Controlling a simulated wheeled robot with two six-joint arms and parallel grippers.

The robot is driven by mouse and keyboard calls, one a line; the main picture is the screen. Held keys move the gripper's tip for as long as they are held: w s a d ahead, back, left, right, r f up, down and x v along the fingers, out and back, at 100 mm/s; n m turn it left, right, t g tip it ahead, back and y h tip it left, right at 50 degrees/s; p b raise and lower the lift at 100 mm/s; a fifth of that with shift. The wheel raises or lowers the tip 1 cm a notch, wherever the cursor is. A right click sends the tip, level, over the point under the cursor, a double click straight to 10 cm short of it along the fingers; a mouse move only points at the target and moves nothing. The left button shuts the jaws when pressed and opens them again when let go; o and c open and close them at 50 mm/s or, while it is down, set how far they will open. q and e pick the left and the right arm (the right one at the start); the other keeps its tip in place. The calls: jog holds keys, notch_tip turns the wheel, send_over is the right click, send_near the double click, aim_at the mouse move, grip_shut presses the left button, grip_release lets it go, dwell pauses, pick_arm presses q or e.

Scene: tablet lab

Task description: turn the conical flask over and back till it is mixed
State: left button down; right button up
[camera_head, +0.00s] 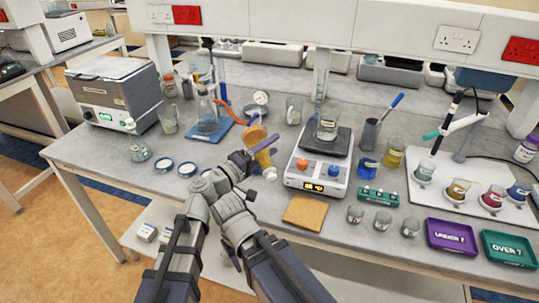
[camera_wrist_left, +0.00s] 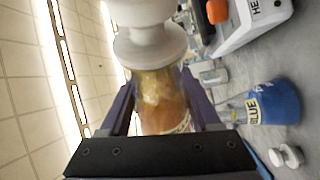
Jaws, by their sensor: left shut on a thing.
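The conical flask (camera_head: 263,157) holds amber-yellow liquid and has a white stopper (camera_head: 270,174). It is tipped well over, roughly on its side, above the bench, with the stopper toward the front. My left gripper (camera_head: 247,160) is shut on the flask body. In the left wrist view the flask (camera_wrist_left: 160,95) sits between the two purple fingers, its stopper (camera_wrist_left: 148,45) toward the top of the picture. The fingers and the close view hide part of the flask. My right gripper is not in view.
A cork mat (camera_head: 305,212) lies in front. A blue-based stand (camera_head: 207,130) with glassware and red tubing is behind left. A blue flask (camera_wrist_left: 275,103) shows in the wrist view.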

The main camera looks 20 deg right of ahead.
pick_arm(q)
jog(key=n+g+y+p, duration=0.1)
jog(key=n+g+p, duration=0.1)
jog(key=n, duration=0.3)
jog(key=n+g+y+p, duration=0.1)
jog(key=n+g+p, duration=0.2)
jog(key=n, duration=0.3)
jog(key=f+n+g+y+p, duration=0.1)
jog(key=n+g+p, duration=0.1)
jog(key=n+p, duration=0.3)
jog(key=shift+s+n+g+y, duration=0.3)
jog(key=shift+s, duration=0.1)
dwell(0.8)
